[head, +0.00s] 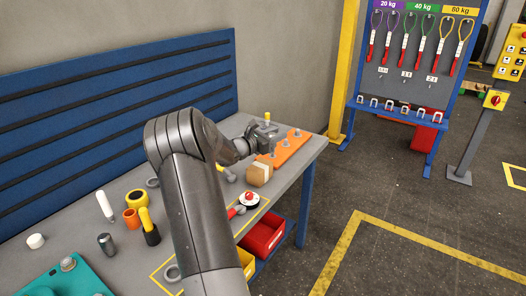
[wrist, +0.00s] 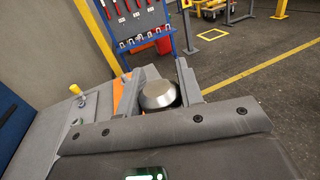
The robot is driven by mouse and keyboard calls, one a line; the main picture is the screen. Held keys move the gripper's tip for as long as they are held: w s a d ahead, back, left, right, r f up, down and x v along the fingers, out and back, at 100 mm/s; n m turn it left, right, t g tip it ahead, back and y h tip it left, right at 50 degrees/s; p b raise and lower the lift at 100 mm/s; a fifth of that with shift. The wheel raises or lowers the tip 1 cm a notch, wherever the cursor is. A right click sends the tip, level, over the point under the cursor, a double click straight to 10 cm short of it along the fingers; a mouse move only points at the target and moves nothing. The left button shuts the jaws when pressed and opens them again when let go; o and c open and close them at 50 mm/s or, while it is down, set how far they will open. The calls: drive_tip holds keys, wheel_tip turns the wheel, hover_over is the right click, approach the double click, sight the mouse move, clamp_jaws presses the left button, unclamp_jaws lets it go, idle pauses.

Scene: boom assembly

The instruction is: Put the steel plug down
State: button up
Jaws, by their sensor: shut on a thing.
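The steel plug (wrist: 158,96) is a round, silver-grey piece with a flat top, between the two fingers of my gripper (wrist: 159,84) in the wrist view. My gripper is shut on it. In the head view my gripper (head: 265,131) is over the far end of the workbench (head: 192,196), beside the orange plate (head: 293,150). The plug cannot be told apart from the fingers there. The plug's underside is hidden, so I cannot tell whether it touches anything. Part of the orange plate also shows behind the left finger in the wrist view (wrist: 119,85).
Red (head: 262,236) and yellow bins are below the front edge.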

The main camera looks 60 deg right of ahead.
drive_tip(key=shift+w+a+f, duration=0.1)
drive_tip(key=shift+w+f, duration=0.75)
drive_tip(key=shift+f, duration=0.3)
drive_tip(key=shift+w+a+f, duration=0.1)
drive_tip(key=shift+w+f, duration=0.7)
drive_tip(key=shift+f, duration=0.4)
drive_tip(key=shift+w+f, duration=0.85)
drive_tip(key=shift+f, duration=0.3)
drive_tip(key=o, duration=1.1)
drive_tip(key=shift+f, duration=0.15)
drive_tip(key=shift+o, duration=0.2)
